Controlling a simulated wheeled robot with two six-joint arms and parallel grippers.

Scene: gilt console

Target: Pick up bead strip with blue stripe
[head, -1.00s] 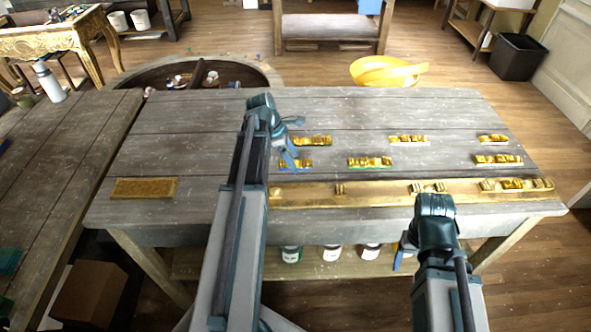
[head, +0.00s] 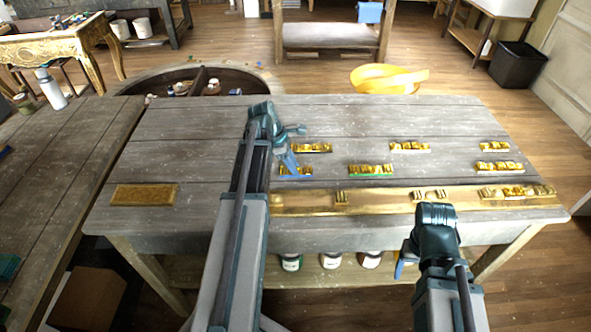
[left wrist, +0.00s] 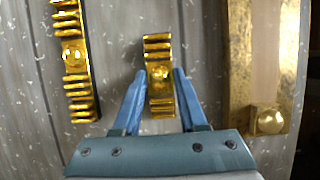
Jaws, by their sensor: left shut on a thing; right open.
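The bead strip with the blue stripe (head: 299,171) is a short gold strip of beads on the worktable, left of the green-edged strip. In the left wrist view the strip (left wrist: 159,78) stands between the two blue fingers. My left gripper (head: 291,165) is shut on it, with its fingers along the strip's two long sides; the arm and fingers hide part of it in the head view. I cannot tell whether it is clear of the tabletop. My right gripper (head: 402,262) is open and empty at the table's front edge, its fingers partly hidden by its wrist.
Nearby are a green-edged strip (head: 370,170), a dark-edged strip (head: 313,148) and several other gold strips to the right. A long gold rail (head: 375,201) with ornaments runs along the front. A gold block (head: 145,194) lies at left. The back left tabletop is clear.

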